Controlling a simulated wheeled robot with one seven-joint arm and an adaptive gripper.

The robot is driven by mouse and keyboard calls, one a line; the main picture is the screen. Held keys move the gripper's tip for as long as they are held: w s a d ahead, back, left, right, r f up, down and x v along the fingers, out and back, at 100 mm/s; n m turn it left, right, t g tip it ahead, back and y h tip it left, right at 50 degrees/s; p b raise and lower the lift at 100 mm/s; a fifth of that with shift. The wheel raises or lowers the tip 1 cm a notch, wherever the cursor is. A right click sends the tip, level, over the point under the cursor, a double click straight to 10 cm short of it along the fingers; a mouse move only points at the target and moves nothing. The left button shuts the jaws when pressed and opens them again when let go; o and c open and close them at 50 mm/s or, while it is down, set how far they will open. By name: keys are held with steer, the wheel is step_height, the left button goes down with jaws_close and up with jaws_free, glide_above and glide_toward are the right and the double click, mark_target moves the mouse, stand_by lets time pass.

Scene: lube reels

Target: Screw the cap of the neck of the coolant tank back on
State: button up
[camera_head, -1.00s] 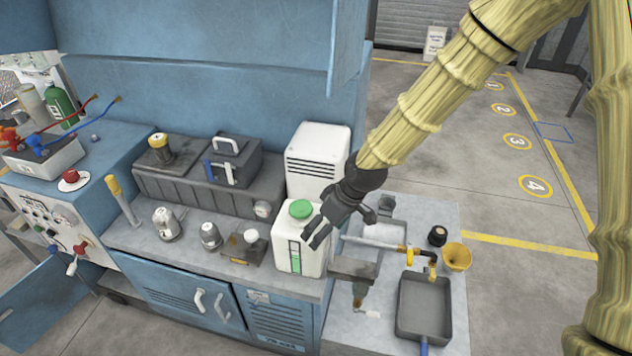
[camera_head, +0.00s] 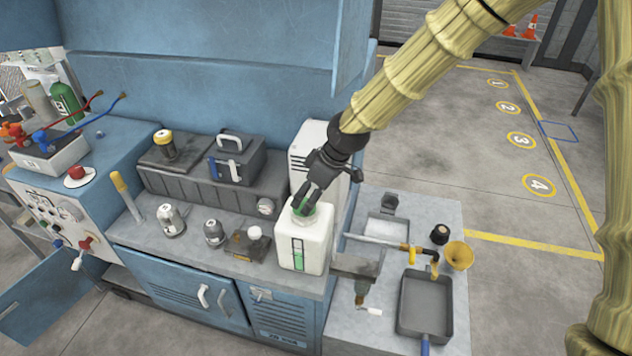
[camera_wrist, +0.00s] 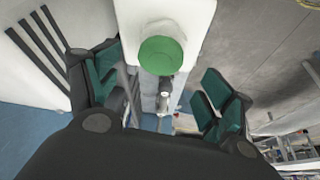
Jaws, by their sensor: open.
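The coolant tank (camera_head: 292,258) is a white box-shaped container with a green level strip on its front. It stands at the right end of the bench. Its green cap (camera_wrist: 161,56) shows in the wrist view at the tank top, between and slightly beyond my fingers. My gripper (camera_head: 303,203) points down at the tank top from above. The wrist view shows my gripper (camera_wrist: 163,92) open, with a green-padded finger on each side and gaps to the cap. In the head view my fingers partly hide the cap.
A white louvred box (camera_head: 306,140) stands behind the tank. A small dark block with a white cap (camera_head: 248,240) is to its left. A pipe with a yellow valve (camera_head: 385,243), a brass funnel (camera_head: 458,256) and a dark tray (camera_head: 425,305) are to its right.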

mark_target(303, 205)
steer(key=shift+p+x, duration=0.45)
steer(key=shift+x, duration=2)
steer(key=c, duration=1.2)
steer(key=m+t+h+b, duration=0.1)
steer(key=m, duration=0.2)
steer(key=shift+f+m+b, duration=0.1)
steer(key=shift+m+b, duration=0.2)
steer(key=shift+m, duration=0.8)
steer(key=shift+s+a+m+t+h, duration=0.1)
steer(key=shift+m+t+h, duration=0.35)
steer(key=shift+m, duration=0.65)
steer(key=shift+a+m+h, duration=0.1)
steer(key=shift+m+h, duration=0.55)
steer(key=shift+m, duration=0.85)
steer(key=shift+r+t, duration=0.2)
steer(key=shift+t, duration=0.05)
